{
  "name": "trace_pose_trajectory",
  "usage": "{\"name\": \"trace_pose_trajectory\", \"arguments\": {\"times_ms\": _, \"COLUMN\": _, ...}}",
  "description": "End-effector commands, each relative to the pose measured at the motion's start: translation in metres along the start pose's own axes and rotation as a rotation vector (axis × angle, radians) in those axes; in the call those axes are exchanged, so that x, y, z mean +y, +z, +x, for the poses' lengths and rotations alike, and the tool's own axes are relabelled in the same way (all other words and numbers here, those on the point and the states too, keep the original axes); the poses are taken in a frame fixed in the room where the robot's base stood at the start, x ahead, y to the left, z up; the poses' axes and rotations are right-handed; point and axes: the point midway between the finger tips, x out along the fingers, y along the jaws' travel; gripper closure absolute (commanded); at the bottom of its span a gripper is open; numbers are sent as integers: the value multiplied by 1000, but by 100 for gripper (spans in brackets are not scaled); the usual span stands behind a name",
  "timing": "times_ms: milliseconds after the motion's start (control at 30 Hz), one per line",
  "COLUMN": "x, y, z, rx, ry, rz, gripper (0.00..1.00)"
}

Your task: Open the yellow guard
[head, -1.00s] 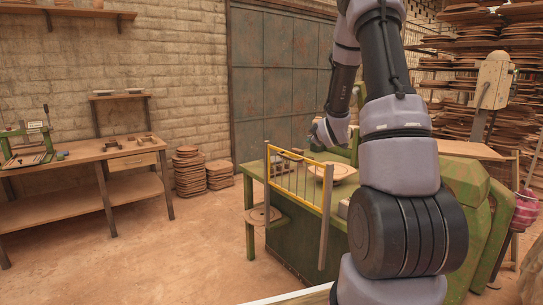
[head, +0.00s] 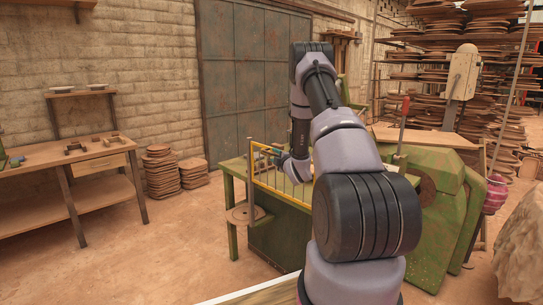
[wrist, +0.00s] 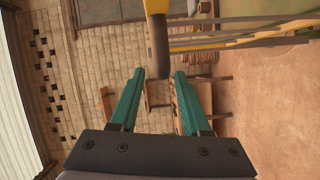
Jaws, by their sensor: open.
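The yellow guard (head: 282,186) is a barred frame along the near left side of the green machine, partly hidden by my arm. Its yellow rail and bars (wrist: 235,30) run across the upper right of the wrist view. A yellow stalk with a dark grip (wrist: 158,50) comes down from the top of the wrist view. The grip's end lies between my fingertips in the picture, with a gap to each finger. My gripper (wrist: 159,72) has two teal fingers, open and holding nothing. In the head view it is small, at the guard's upper left.
The green machine (head: 280,232) stands behind the guard. A round plate (head: 245,215) sits low at its left. A wooden workbench (head: 80,165) and stacked discs (head: 160,172) stand at the left. The floor between (head: 150,260) is clear.

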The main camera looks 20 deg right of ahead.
Motion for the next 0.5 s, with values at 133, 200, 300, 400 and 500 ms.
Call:
{"name": "trace_pose_trajectory", "arguments": {"times_ms": 133, "x": 0, "y": 0, "z": 23, "rx": 0, "ry": 1, "rz": 0, "gripper": 53}}
{"name": "trace_pose_trajectory", "arguments": {"times_ms": 200, "x": 0, "y": 0, "z": 30, "rx": 0, "ry": 0, "rz": 1, "gripper": 53}}
{"name": "trace_pose_trajectory", "arguments": {"times_ms": 300, "x": 0, "y": 0, "z": 36, "rx": 0, "ry": 1, "rz": 1, "gripper": 53}}
{"name": "trace_pose_trajectory", "arguments": {"times_ms": 400, "x": 1, "y": 0, "z": 39, "rx": 0, "ry": 0, "rz": 1, "gripper": 53}}
{"name": "trace_pose_trajectory", "arguments": {"times_ms": 500, "x": 1, "y": 0, "z": 39, "rx": -1, "ry": 0, "rz": 1, "gripper": 53}}
